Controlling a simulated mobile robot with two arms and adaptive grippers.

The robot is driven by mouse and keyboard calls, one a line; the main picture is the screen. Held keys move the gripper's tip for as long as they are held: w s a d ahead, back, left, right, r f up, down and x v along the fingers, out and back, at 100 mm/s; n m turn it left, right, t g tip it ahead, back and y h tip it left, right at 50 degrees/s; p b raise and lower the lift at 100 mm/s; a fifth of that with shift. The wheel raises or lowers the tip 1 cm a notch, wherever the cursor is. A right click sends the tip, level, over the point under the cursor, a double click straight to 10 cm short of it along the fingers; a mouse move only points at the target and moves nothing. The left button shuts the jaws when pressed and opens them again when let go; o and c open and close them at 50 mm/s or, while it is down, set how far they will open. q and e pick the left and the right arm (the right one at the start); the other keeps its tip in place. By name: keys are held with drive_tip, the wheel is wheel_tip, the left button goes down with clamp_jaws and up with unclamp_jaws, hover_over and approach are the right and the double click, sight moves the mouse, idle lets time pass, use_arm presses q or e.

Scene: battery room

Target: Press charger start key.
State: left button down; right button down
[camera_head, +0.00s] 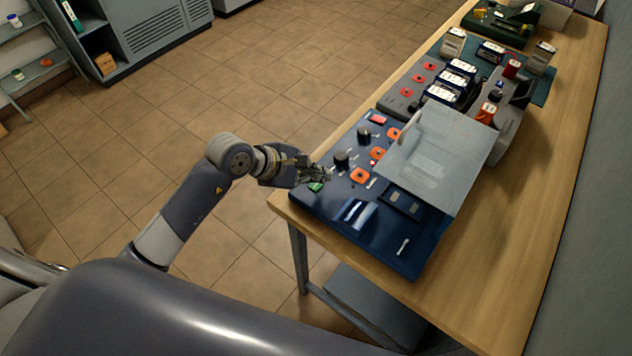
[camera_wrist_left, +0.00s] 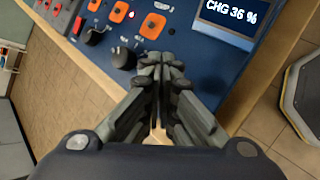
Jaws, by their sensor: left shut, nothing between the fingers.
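The charger (camera_head: 415,255) is a dark blue panel on the near end of the wooden bench; it also fills the top of the left wrist view (camera_wrist_left: 190,40). A green key (camera_head: 316,186), likely the start key, sits at its near left corner. My left gripper (camera_head: 326,175) is shut and empty, its fingertips low over the panel beside the green key. Whether they touch it I cannot tell. In the left wrist view the closed fingers (camera_wrist_left: 161,62) hide that spot. The display (camera_wrist_left: 228,18) reads "CHG 36 %". My right gripper is out of view.
Black knobs (camera_head: 342,159), orange sockets (camera_head: 359,176) and a red key (camera_head: 378,119) are near the fingers. A grey plate (camera_head: 440,155) stands over the panel's right side. Batteries (camera_head: 440,95) stand farther along the bench. The tiled floor at left is clear.

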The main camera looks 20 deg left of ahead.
sight(317, 188)
use_arm(q)
wheel_tip(317, 188, up, 4)
drive_tip(key=shift+r+p, duration=0.1)
drive_tip(key=shift+p, duration=0.95)
